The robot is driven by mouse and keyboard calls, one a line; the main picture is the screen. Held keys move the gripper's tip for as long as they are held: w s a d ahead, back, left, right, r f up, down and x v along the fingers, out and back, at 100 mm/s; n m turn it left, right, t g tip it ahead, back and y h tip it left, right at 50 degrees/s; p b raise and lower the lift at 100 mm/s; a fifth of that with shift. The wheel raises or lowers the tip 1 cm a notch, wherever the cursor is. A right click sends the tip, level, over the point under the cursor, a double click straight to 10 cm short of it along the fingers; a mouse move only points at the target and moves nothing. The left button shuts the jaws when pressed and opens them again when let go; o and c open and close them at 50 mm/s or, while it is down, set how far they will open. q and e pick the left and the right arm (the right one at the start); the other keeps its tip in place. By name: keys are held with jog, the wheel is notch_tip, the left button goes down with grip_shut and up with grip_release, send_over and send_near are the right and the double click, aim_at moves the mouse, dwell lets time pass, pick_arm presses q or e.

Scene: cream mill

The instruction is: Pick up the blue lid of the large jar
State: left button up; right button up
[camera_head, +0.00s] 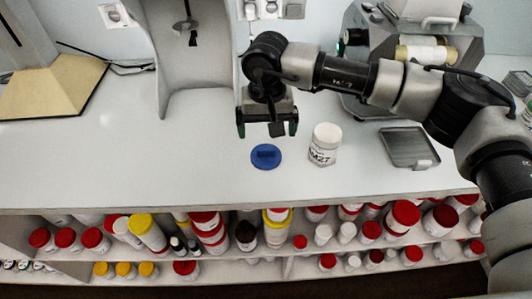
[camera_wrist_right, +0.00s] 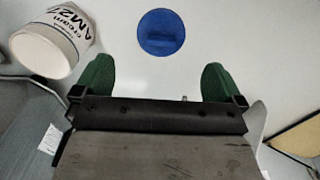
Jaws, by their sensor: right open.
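The blue lid (camera_head: 266,156) is a flat round disc lying on the white counter. It also shows in the right wrist view (camera_wrist_right: 161,32), beyond and between the green fingertips. The large jar (camera_head: 325,146) is white with a printed label and stands upright just right of the lid; it also shows in the right wrist view (camera_wrist_right: 52,42) at the upper left. My right gripper (camera_head: 268,130) is open and empty, above the counter and a little behind the lid in the head view. Its fingers (camera_wrist_right: 158,80) are wide apart, not touching the lid. My left gripper is out of view.
A grey metal tray (camera_head: 408,148) lies right of the jar. A grey machine (camera_head: 410,45) stands behind my right arm, and a grey stand (camera_head: 195,50) is at the back. Shelves below the front edge hold several jars. The counter (camera_head: 180,150) left of the lid is clear.

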aim_at(266, 150)
notch_tip(266, 150, down, 4)
jog(key=shift+r, duration=0.2)
jog(key=shift+f+p, duration=0.55)
jog(key=shift+p, duration=0.1)
notch_tip(266, 150, down, 4)
jog(key=shift+w+a+r+p, duration=0.1)
jog(key=shift+w+r+p, duration=0.1)
jog(key=shift+p, duration=0.45)
jog(key=shift+f, duration=0.35)
jog(key=c, duration=0.7)
